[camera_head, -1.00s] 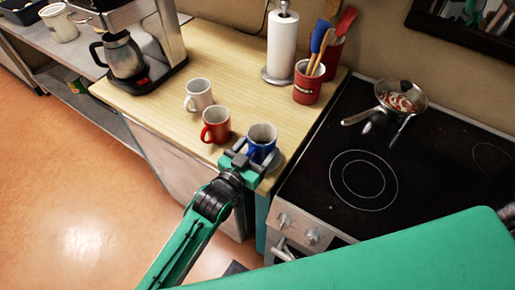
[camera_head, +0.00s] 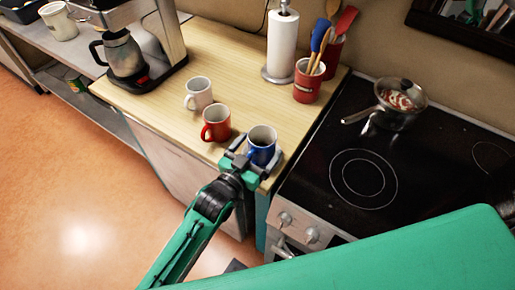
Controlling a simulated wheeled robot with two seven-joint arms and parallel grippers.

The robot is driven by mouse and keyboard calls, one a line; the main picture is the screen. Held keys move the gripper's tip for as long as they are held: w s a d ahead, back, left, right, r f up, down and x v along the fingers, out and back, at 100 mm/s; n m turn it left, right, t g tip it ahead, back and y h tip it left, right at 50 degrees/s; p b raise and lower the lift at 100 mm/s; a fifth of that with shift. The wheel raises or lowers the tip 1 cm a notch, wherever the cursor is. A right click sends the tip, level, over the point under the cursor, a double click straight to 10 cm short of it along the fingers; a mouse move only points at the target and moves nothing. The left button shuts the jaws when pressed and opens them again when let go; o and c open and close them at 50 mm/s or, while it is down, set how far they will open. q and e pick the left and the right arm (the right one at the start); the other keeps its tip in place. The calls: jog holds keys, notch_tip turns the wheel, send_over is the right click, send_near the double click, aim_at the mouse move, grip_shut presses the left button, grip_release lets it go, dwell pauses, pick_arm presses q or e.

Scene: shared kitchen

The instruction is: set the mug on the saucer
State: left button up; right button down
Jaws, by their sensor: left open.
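The blue mug (camera_head: 262,140) stands upright at the front right corner of the wooden counter. A grey rim that looks like the saucer (camera_head: 278,157) shows at its right side; most of it is hidden by the mug and my gripper. The mug appears to stand on it, but its base is hidden. My left gripper (camera_head: 256,151) is open, with its grey fingers on either side of the mug's lower front. I cannot tell whether they touch it. My right gripper is not in view.
A red mug (camera_head: 216,124) stands close to the left, with a white mug (camera_head: 199,94) behind it. A coffee machine (camera_head: 165,50), paper towel roll (camera_head: 282,45) and red utensil pot (camera_head: 308,82) stand farther back. The stove (camera_head: 335,190) with a pan (camera_head: 402,103) lies right.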

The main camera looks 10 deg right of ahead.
pick_arm(q)
jog(key=b+v, duration=0.2)
jog(key=v, duration=1)
jog(key=shift+w, duration=0.1)
